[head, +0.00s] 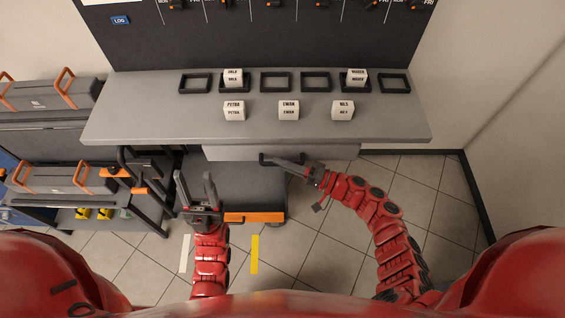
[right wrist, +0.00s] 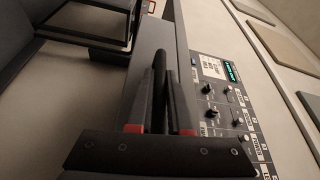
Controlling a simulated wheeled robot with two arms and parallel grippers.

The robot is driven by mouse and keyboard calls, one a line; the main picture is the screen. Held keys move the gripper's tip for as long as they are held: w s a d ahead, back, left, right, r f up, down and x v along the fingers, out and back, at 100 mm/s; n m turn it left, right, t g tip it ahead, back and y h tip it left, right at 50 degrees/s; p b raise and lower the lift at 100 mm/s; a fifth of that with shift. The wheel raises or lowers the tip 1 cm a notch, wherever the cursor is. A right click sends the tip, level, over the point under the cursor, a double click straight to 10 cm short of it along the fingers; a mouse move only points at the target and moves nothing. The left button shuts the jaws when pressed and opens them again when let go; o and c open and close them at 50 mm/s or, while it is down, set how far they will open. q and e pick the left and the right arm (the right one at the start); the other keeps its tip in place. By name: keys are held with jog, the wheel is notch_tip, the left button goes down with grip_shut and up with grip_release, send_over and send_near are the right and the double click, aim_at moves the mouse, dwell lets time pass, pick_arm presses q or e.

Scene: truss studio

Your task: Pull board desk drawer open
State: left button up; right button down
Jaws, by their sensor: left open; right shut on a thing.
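The board desk (head: 150,119) has a grey top and a pale drawer (head: 335,152) under its front edge. A dark bar handle (head: 268,158) sits on the drawer front. My right gripper (head: 291,165) reaches in from the right and is shut on the handle's right part. I cannot tell how far the drawer stands out. My left gripper (head: 195,182) is open and empty, below and left of the drawer.
Several white name blocks (head: 288,111) and black square frames (head: 275,82) are on the desktop. A shelf unit with grey, orange-handled cases (head: 48,95) stands at the left. An orange-edged cabinet (head: 254,217) stands under the desk. Tiled floor (head: 437,212) is clear at right.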

jog(key=shift+s, duration=0.1)
dwell(0.8)
jog(key=s+p, duration=0.6)
jog(key=s, duration=1.3)
jog(key=shift+p, duration=0.3)
jog(key=c, duration=0.8)
grip_release()
jog(key=shift+c, duration=0.2)
jog(key=shift+d, duration=0.1)
